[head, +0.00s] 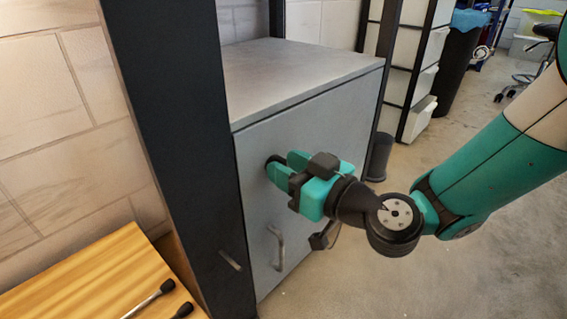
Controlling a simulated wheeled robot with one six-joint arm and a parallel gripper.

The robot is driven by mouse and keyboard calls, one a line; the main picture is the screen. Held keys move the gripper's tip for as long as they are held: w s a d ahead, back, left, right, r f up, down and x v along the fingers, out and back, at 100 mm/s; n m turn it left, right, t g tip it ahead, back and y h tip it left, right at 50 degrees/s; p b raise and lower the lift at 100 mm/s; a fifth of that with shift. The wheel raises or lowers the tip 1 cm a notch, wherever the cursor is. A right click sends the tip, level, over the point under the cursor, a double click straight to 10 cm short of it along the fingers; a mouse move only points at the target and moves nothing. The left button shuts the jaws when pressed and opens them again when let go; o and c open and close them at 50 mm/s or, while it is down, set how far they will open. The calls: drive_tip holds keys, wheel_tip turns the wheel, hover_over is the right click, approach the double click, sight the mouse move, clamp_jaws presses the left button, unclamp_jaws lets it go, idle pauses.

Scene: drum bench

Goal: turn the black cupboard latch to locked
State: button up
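The grey cupboard (330,125) stands in the middle of the head view with its door shut. The black latch (274,159) is on the upper left of the door, and most of it is hidden behind my fingers. My gripper (283,164) is right at the latch, with its teal fingers pointing left toward the door. The two fingertips show a gap between them. I cannot tell whether they touch the latch or grip it. The latch's angle cannot be read.
A metal door handle (276,247) is below the gripper. A dark upright post (185,130) stands close to the left of the door. A wooden bench top (85,275) with black-tipped sticks is at lower left. The floor at right is mostly clear.

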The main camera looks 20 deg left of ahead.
clamp_jaws()
drive_tip(key=shift+m, duration=0.3)
drive_tip(key=shift+w+d+f+m+p, duration=0.15)
drive_tip(key=shift+m+p, duration=0.3)
drive_tip(key=shift+m, duration=2.35)
drive_tip(key=shift+w+f+m+p, duration=0.1)
drive_tip(key=shift+w+m+p, duration=0.3)
drive_tip(key=shift+m, duration=2.4)
drive_tip(key=shift+w+d+f+m+p, duration=0.15)
drive_tip(key=shift+m+p, duration=0.4)
drive_tip(key=shift+m, duration=2.25)
drive_tip(key=shift+s+a, duration=0.1)
